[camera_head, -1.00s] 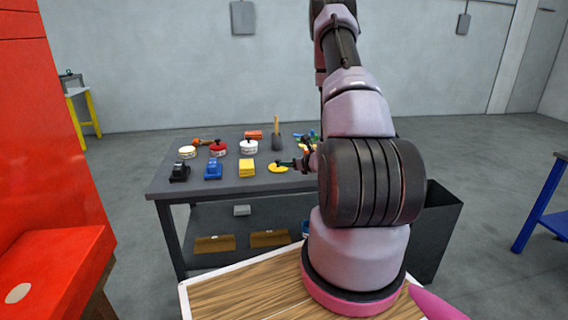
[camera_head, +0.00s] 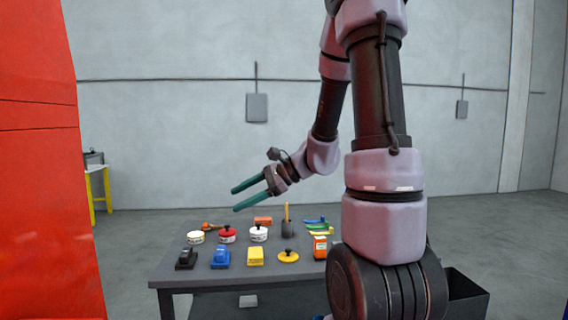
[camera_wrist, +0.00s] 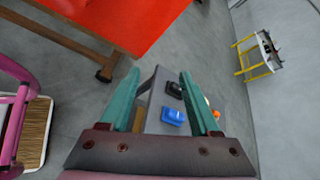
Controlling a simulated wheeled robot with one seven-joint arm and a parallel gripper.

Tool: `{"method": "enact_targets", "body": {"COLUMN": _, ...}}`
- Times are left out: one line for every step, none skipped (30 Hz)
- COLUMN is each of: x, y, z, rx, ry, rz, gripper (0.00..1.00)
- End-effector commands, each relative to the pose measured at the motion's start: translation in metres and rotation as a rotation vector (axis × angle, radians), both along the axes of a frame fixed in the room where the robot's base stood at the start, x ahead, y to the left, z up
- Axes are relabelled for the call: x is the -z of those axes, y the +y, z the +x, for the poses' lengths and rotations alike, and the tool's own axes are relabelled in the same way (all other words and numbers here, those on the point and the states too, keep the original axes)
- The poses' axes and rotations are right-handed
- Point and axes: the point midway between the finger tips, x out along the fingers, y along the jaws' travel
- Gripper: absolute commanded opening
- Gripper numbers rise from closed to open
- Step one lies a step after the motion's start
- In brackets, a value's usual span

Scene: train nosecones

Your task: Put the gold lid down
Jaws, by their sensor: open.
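The gold lid (camera_head: 288,256) is a yellow disc with a dark knob. It lies flat on the grey table (camera_head: 190,274) near the front edge, right of the yellow block. My gripper (camera_head: 234,199) has two green fingers, spread apart with nothing between them. It is raised well above the table, up and left of the lid, and apart from it. In the wrist view my gripper (camera_wrist: 158,85) also shows open and empty. The lid cannot be made out in the wrist view.
Beside the lid are a yellow block (camera_head: 255,257), a blue item (camera_head: 221,258), a black item (camera_head: 187,258) and an orange box (camera_head: 320,247). Behind stand a red pot (camera_head: 227,236) and white pots (camera_head: 258,234). A large red body (camera_head: 75,200) borders the left.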

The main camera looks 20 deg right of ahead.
Motion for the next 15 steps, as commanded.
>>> {"method": "enact_targets", "body": {"x": -0.015, "y": 0.009, "z": -0.019, "rx": -0.081, "ry": -0.051, "rz": -0.083, "gripper": 0.63}}
{"method": "enact_targets", "body": {"x": -0.021, "y": 0.012, "z": -0.031, "rx": -0.129, "ry": -0.078, "rz": -0.136, "gripper": 0.63}}
{"method": "enact_targets", "body": {"x": -0.027, "y": 0.014, "z": -0.046, "rx": -0.188, "ry": -0.113, "rz": -0.209, "gripper": 0.63}}
{"method": "enact_targets", "body": {"x": -0.032, "y": 0.015, "z": -0.057, "rx": -0.230, "ry": -0.142, "rz": -0.266, "gripper": 0.63}}
{"method": "enact_targets", "body": {"x": -0.036, "y": 0.015, "z": -0.067, "rx": -0.269, "ry": -0.170, "rz": -0.323, "gripper": 0.63}}
{"method": "enact_targets", "body": {"x": -0.041, "y": 0.013, "z": -0.080, "rx": -0.318, "ry": -0.211, "rz": -0.402, "gripper": 0.63}}
{"method": "enact_targets", "body": {"x": -0.045, "y": 0.011, "z": -0.089, "rx": -0.354, "ry": -0.242, "rz": -0.463, "gripper": 0.63}}
{"method": "enact_targets", "body": {"x": -0.049, "y": 0.008, "z": -0.098, "rx": -0.385, "ry": -0.274, "rz": -0.523, "gripper": 0.63}}
{"method": "enact_targets", "body": {"x": -0.055, "y": 0.004, "z": -0.109, "rx": -0.424, "ry": -0.319, "rz": -0.607, "gripper": 0.63}}
{"method": "enact_targets", "body": {"x": -0.059, "y": 0.000, "z": -0.116, "rx": -0.449, "ry": -0.353, "rz": -0.668, "gripper": 0.63}}
{"method": "enact_targets", "body": {"x": -0.064, "y": -0.005, "z": -0.122, "rx": -0.472, "ry": -0.388, "rz": -0.729, "gripper": 0.63}}
{"method": "enact_targets", "body": {"x": -0.070, "y": -0.011, "z": -0.130, "rx": -0.497, "ry": -0.432, "rz": -0.808, "gripper": 0.63}}
{"method": "enact_targets", "body": {"x": -0.075, "y": -0.016, "z": -0.135, "rx": -0.514, "ry": -0.465, "rz": -0.864, "gripper": 0.63}}
{"method": "enact_targets", "body": {"x": -0.080, "y": -0.020, "z": -0.139, "rx": -0.527, "ry": -0.495, "rz": -0.916, "gripper": 0.63}}
{"method": "enact_targets", "body": {"x": -0.086, "y": -0.026, "z": -0.145, "rx": -0.541, "ry": -0.533, "rz": -0.982, "gripper": 0.63}}
